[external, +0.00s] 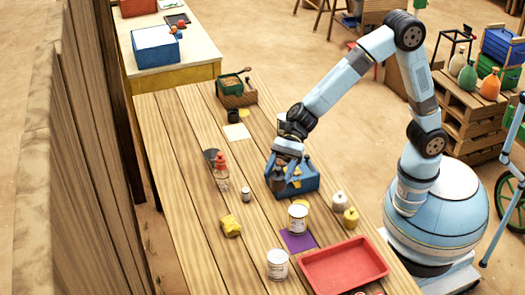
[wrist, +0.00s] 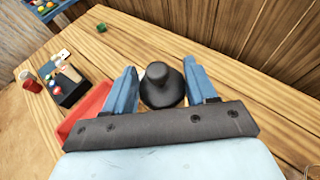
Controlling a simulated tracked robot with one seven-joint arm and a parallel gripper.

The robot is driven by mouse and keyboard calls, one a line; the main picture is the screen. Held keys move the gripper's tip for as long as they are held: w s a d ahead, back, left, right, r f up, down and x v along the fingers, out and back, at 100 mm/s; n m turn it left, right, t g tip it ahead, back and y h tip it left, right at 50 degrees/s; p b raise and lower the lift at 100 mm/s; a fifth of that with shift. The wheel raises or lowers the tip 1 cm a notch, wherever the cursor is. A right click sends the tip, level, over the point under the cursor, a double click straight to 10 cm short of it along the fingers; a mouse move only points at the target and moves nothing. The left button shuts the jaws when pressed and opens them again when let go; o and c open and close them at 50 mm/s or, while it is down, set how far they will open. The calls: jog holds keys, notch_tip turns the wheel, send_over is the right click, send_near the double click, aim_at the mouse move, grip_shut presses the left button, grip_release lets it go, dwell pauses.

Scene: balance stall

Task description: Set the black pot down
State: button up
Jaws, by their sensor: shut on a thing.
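The pot has a wide round body and a narrower top.
Bare planks lie along the left side.

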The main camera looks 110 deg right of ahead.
notch_tip(320, 180, down, 11)
jog(key=shift+w+a+f, duration=0.25)
jog(key=shift+w+f, duration=1.35)
jog(key=shift+w, duration=0.7)
jog(key=shift+w+a+f, duration=0.25)
jog(key=shift+w+f, duration=1.35)
jog(key=shift+w, duration=0.7)
jog(key=shift+w+a+f, duration=0.25)
jog(key=shift+w+f, duration=1.35)
jog(key=shift+w, duration=0.7)
notch_tip(320, 180, down, 3)
jog(key=shift+w+f, duration=0.1)
jog(key=shift+f, duration=0.05)
jog(key=o, duration=1.3)
